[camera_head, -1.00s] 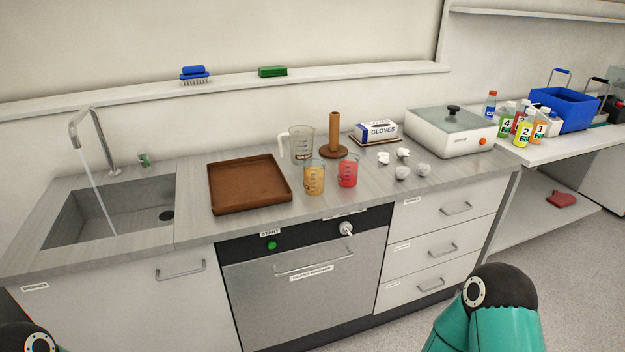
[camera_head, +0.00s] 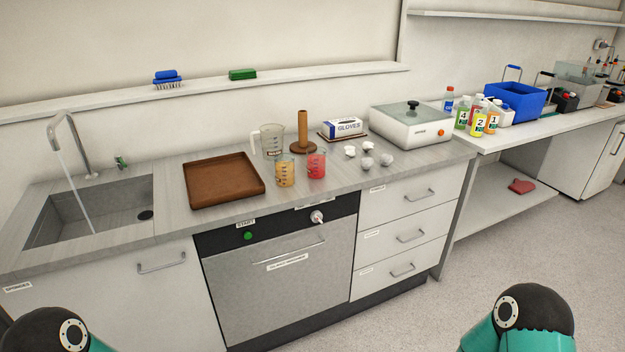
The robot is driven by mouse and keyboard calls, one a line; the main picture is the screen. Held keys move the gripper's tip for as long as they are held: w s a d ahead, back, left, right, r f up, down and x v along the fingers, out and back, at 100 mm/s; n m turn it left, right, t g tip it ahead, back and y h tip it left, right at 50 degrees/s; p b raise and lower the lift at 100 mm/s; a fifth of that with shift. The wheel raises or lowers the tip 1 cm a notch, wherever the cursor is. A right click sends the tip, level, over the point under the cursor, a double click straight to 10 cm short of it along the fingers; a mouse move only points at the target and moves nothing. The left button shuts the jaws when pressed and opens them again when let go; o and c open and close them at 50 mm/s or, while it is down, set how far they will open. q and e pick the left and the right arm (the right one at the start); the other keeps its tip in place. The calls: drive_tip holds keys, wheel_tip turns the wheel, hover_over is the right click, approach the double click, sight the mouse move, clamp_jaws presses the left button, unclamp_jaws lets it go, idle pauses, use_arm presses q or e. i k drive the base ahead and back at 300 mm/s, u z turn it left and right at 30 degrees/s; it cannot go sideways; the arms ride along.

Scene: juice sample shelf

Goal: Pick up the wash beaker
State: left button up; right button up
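A clear handled beaker (camera_head: 271,139) with a small dark label, which looks like the wash beaker, stands upright on the counter. Neither of my grippers shows; only teal and black parts of my arms are at the bottom edge, well apart from the beakers.
A brown tray (camera_head: 224,197) lies left of the beakers. A wooden stand with a post (camera_head: 303,131), crumpled white balls (camera_head: 366,162), a glove box (camera_head: 343,127) and a lidded white appliance (camera_head: 411,126) are to the right. The sink (camera_head: 95,213) has running water.

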sight(284, 162)
drive_tip(key=z, duration=0.85)
drive_tip(key=k, duration=0.9)
drive_tip(key=z, duration=0.95)
drive_tip(key=i, duration=0.35)
drive_tip(key=u, duration=1)
drive_tip(key=i, duration=1.2)
drive_tip(key=u, duration=1.05)
drive_tip(key=i, duration=0.6)
drive_tip(key=u, duration=0.3)
drive_tip(key=k, duration=0.9)
drive_tip(key=u, duration=0.15)
drive_tip(key=i, duration=0.85)
